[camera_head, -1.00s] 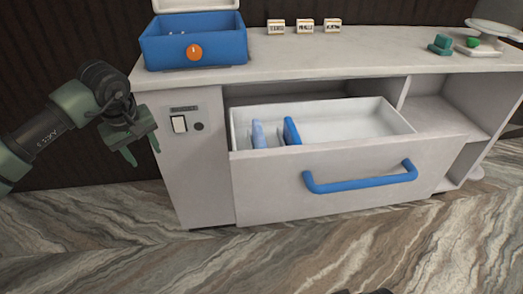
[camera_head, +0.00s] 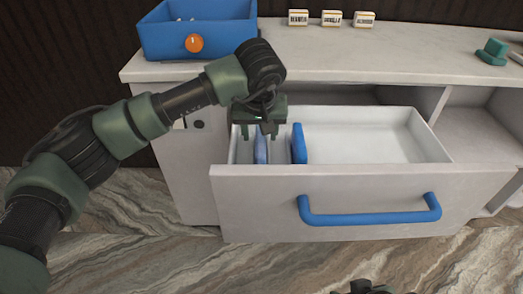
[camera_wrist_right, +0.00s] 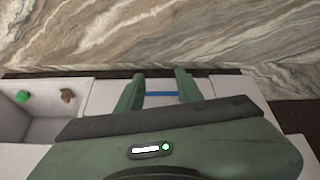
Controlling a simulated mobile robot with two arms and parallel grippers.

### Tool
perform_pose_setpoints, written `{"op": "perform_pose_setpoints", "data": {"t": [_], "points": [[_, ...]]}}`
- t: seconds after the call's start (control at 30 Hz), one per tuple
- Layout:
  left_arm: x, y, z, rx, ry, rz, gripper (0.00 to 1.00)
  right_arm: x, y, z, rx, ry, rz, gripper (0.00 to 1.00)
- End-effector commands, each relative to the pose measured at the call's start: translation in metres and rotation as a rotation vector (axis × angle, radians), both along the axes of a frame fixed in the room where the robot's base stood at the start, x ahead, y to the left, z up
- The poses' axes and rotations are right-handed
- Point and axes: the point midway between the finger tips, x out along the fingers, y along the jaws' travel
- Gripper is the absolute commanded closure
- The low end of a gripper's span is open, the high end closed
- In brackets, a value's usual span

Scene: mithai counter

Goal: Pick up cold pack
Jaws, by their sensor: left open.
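The pulled-out white drawer (camera_head: 375,138) holds two upright slabs. A lighter blue pack (camera_head: 261,151) stands at its left, and a darker blue pack (camera_head: 298,145) stands just right of it. I cannot tell from looks alone which is the cold pack. My left gripper (camera_head: 259,134) is open, pointing down over the lighter pack. Its fingers sit around that pack's top, and contact cannot be told. My right gripper (camera_wrist_right: 159,77) shows parted, empty fingers in the right wrist view, with the blue handle seen beyond them.
The blue drawer handle (camera_head: 370,214) runs along the drawer front. On the white counter (camera_head: 330,55) stand a blue box (camera_head: 225,38) with an orange knob, several small labelled boxes (camera_head: 332,18) and a green object (camera_head: 492,50). The drawer's right part is empty.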

Motion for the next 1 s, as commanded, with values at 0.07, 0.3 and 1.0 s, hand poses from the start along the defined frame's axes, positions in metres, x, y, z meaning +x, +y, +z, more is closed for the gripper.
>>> {"op": "perform_pose_setpoints", "data": {"t": [0.07, 0.3, 1.0], "points": [[0.002, -0.001, -0.013, 0.0, 0.004, 0.001, 0.51, 0.012, 0.004, 0.002, 0.01, -0.052, 0.004, 0.64], [0.013, 0.0, -0.039, 0.0, 0.002, 0.001, 0.51, 0.044, 0.014, 0.016, 0.043, -0.206, 0.018, 0.64], [0.016, 0.0, -0.043, 0.0, 0.0, 0.001, 0.51, 0.051, 0.017, 0.021, 0.052, -0.246, 0.02, 0.64]]}}
